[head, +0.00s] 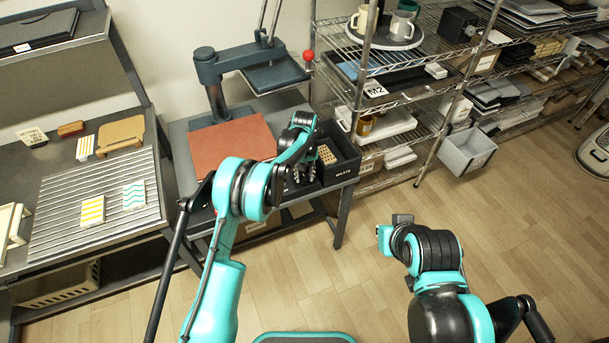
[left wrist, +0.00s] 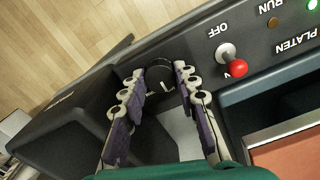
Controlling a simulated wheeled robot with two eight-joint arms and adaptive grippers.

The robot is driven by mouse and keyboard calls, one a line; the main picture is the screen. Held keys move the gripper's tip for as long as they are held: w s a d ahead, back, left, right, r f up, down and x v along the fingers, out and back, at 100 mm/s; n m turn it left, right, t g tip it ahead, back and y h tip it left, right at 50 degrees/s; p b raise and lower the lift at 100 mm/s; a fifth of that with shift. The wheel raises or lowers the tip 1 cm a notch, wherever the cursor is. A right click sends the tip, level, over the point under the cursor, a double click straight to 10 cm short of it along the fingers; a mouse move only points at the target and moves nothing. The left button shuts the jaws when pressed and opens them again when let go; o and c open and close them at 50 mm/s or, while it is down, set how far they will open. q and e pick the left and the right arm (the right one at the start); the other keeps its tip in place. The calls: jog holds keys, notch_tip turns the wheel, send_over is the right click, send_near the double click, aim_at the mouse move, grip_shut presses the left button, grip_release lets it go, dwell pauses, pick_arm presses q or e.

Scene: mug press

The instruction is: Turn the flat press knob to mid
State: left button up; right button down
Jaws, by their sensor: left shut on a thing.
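The black round press knob (left wrist: 160,75) with a white pointer line sits on the dark control panel in the left wrist view. My left gripper (left wrist: 160,82) has its two fingers on either side of the knob and is shut on it. In the head view my left gripper (head: 303,172) is low at the front edge of the press table, and the knob is hidden there. The flat press (head: 210,75) stands behind, with a red-brown pad (head: 232,146). My right arm (head: 430,250) is over the floor, away from the press; its finger state is unclear.
A red-tipped toggle (left wrist: 237,67) near an OFF label and a PLATEN label sits right of the knob. A black waste bin (head: 345,165) is close beside my left gripper. A wire shelf (head: 400,100) stands right; open floor lies in front.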

aim_at(304, 177)
pick_arm(q)
jog(key=o, duration=1.2)
jog(key=shift+c, duration=0.2)
notch_tip(304, 177, up, 12)
